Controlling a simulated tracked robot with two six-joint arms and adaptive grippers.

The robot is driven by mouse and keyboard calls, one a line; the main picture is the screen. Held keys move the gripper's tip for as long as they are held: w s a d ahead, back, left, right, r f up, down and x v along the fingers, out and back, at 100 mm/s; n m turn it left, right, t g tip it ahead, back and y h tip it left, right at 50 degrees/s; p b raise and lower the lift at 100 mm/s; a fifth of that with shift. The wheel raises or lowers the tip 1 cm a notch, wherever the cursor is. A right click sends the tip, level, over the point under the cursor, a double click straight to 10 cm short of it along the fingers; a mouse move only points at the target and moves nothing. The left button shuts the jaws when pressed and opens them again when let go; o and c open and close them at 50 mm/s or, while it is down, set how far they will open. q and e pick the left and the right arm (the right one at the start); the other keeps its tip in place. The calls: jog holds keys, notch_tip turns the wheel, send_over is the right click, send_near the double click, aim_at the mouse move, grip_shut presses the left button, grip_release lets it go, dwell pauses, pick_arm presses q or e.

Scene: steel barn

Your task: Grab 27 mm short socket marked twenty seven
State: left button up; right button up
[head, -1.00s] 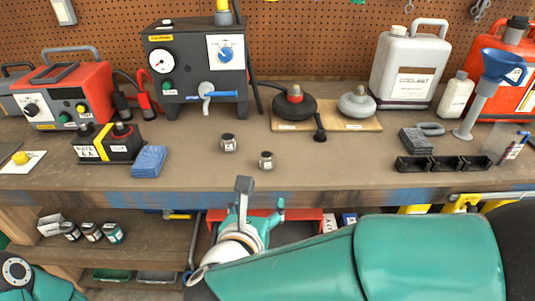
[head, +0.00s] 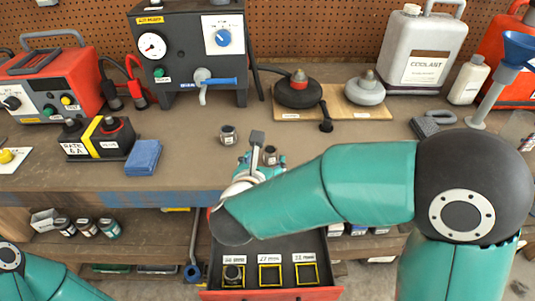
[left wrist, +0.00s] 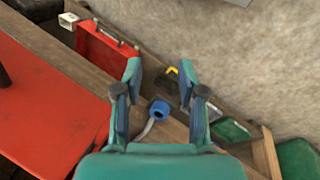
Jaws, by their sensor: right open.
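Two small dark metal sockets with white labels stand on the workbench (head: 190,178). One socket (head: 228,136) is left of my right gripper. The other socket (head: 270,155) is at the right gripper (head: 266,152), seemingly between its open fingers; contact cannot be told. The socket markings are too small to read surely. In the left wrist view my left gripper (left wrist: 160,78) is open and empty, low beside the bench. An open red drawer (head: 270,294) below the bench has three yellow-framed spots with labels; a dark socket (head: 232,275) sits in the left one.
A dark gauge box (head: 190,50) stands behind. Small jars (head: 87,227) stand on the lower shelf.

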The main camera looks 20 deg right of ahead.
aim_at(269, 154)
jog(key=shift+p+x, duration=0.65)
jog(key=shift+x, duration=2.85)
grip_shut()
